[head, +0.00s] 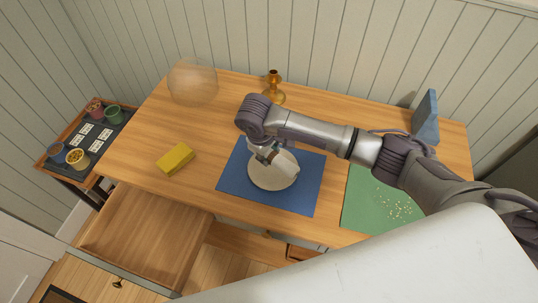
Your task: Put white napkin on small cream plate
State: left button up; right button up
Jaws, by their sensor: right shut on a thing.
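The small cream plate (262,183) lies on the blue placemat on the wooden table. My right arm comes in from the right, and my right gripper (270,156) points down over the plate. It is shut on the white napkin (287,167), which shows as a pale shape over the plate's right part. I cannot tell whether the napkin touches the plate. The gripper partly hides the plate's far part. My left gripper is not in view.
The blue placemat (300,198) lies mid-table. A yellow sponge-like block (175,158), a clear glass bowl (193,82), a brass candlestick (273,90) and a blue upright block (426,118) stand around. A green mat (365,200) with crumbs lies right.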

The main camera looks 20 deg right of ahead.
aim_at(269, 159)
jog(key=shift+f, duration=1.1)
jog(key=shift+f, duration=0.1)
jog(key=shift+f, duration=0.45)
jog(key=o, duration=1.1)
jog(key=shift+r, duration=0.35)
jog(key=b+v, duration=0.1)
jog(key=v, duration=1.1)
jog(key=shift+w+d+r, duration=0.1)
jog(key=shift+r, duration=0.2)
